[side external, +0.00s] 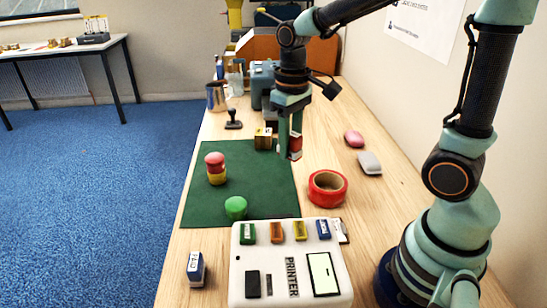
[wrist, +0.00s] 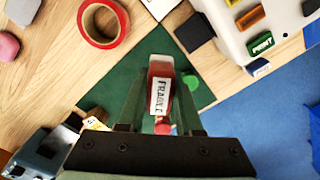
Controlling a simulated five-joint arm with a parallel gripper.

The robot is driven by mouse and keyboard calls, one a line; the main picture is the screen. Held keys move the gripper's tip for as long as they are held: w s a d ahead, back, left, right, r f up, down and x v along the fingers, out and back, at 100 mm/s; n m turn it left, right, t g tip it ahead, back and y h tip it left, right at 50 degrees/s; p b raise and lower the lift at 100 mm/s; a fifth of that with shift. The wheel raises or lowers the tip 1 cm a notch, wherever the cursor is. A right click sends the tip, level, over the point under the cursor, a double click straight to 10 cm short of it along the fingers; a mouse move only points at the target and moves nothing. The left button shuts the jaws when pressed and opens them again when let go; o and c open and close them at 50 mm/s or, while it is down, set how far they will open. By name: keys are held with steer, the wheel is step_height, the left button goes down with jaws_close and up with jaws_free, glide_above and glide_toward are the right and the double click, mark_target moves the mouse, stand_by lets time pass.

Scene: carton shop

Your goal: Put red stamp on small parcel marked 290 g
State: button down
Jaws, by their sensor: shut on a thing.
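My gripper (side external: 293,154) is shut on a red stamp (side external: 297,142) and holds it above the back right part of the green mat. In the wrist view the red stamp (wrist: 160,88) shows between the fingers, with a white label reading FRAGILE. A small tan parcel (side external: 263,138) stands at the back of the mat, just left of my gripper in the side view. It seems to show partly in the wrist view (wrist: 97,123), beside the left finger. Its marking is too small to read.
The green mat (side external: 200,210) also bears a red-and-yellow stack (side external: 216,168) and a green round piece (side external: 235,207). Red tape (side external: 327,187) lies to the right. The white printer (side external: 290,275) with several small stamps stands in front. A dark stamp (side external: 234,120) stands behind.

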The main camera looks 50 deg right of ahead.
steer(key=w+d+r+m, duration=0.2)
steer(key=w+d+m, duration=0.25)
steer(key=d, duration=0.45)
steer(key=m, duration=0.5)
glide_above(306, 175)
steer(key=shift+n, duration=0.25)
step_height(306, 175, down, 15)
steer(key=shift+d+f, duration=0.1)
steer(key=shift+f, duration=2.25)
steer(key=shift+f, duration=0.15)
steer(key=c, duration=0.6)
jaws_free()
